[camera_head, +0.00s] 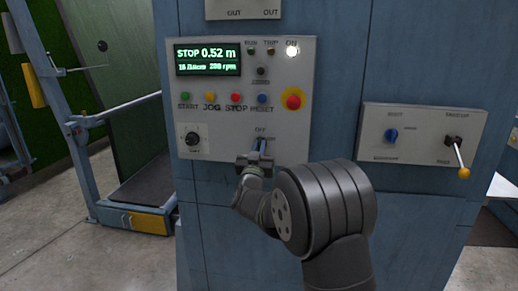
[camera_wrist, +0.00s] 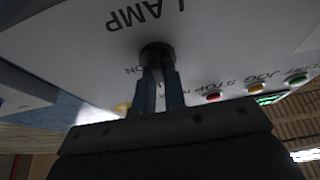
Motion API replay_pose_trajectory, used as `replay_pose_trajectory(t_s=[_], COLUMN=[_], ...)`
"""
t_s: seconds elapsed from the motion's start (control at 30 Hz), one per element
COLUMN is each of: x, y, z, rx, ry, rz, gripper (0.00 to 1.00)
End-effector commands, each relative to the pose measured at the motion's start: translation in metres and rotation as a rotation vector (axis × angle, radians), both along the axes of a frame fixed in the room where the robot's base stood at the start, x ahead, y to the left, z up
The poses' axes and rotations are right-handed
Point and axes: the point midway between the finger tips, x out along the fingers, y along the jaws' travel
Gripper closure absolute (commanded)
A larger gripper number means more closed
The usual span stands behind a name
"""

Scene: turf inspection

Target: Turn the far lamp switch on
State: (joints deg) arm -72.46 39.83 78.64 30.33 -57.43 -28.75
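The lamp switch shows in the wrist view as a dark round collar (camera_wrist: 157,54) on the pale panel, beside the upside-down word LAMP. My gripper (camera_wrist: 158,78) has its two slim fingers close together, with a narrow gap, and their tips reach the collar. I see no lever clearly between them, so I cannot tell which way the switch is set. In the head view my gripper (camera_head: 261,152) is at the bottom right of the control panel (camera_head: 240,112), just below the word OFF, and covers most of the switch.
A red emergency button (camera_head: 293,99) and a row of coloured buttons sit above the switch. A black knob (camera_head: 193,138) is to its left.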

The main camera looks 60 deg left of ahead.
Motion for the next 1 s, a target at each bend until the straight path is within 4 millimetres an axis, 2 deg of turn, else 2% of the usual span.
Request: replay_pose_trajectory(t_s=[0.47, 1.0], x=[-0.0005, -0.0014], y=[0.0004, 0.0016], z=[0.0002, 0.0003], rx=[0.057, 0.382], ry=[0.055, 0.38], rz=[0.0, 0.0], gripper=[1.0, 1.0])
